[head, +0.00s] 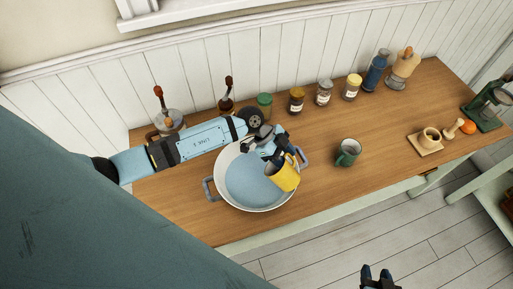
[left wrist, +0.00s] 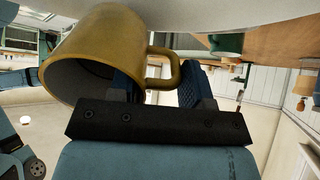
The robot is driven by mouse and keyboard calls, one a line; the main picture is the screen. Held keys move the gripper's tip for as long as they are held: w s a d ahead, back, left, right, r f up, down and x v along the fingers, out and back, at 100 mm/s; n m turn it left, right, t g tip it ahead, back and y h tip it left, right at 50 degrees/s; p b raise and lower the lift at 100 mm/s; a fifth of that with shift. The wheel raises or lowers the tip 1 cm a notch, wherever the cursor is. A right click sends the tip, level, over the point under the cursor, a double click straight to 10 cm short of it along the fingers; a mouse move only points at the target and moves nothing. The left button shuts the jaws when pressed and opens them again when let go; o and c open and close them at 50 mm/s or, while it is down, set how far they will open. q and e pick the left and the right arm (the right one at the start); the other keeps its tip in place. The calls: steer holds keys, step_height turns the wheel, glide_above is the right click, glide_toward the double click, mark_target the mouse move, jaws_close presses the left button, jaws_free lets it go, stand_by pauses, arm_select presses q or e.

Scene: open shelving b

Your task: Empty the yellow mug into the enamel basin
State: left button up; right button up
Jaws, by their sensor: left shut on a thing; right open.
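The yellow mug (head: 287,179) is held tilted over the right part of the enamel basin. My left gripper (head: 279,153) is shut on it, and the left wrist view shows the mug (left wrist: 120,38) with its handle between the fingers (left wrist: 163,88). The mug's dark mouth faces down and left in that view; I cannot tell whether anything is inside. The enamel basin (head: 266,208) is white-rimmed with a pale blue inside and side handles, standing on the wooden table. My right gripper (head: 376,271) is open and empty, beyond the table's front edge.
A green mug (head: 348,152) stands right of the basin on the wooden table (head: 315,200). Several jars, including a yellow-lidded one (head: 351,87), and a blue bottle (head: 376,70) line the back. Bare table lies between.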

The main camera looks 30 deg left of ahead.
arm_select(q)
steer(key=shift+f+b, duration=0.15)
steer(key=shift+b, duration=0.25)
steer(key=shift+a+h+b, duration=0.1)
steer(key=shift+h+b, duration=0.2)
steer(key=shift+b, duration=0.8)
steer(key=shift+r+h+b, duration=0.3)
steer(key=shift+h+b, duration=0.4)
steer(key=shift+b, duration=0.7)
steer(key=b, duration=0.3)
steer(key=f+h+b, duration=0.1)
steer(key=b, duration=0.2)
steer(key=shift+a+h, duration=0.2)
steer(key=shift+h, duration=0.1)
steer(key=shift+r, duration=0.2)
steer(key=shift+a+r+h, duration=0.15)
steer(key=shift+h, duration=0.45)
steer(key=shift+h, duration=0.3)
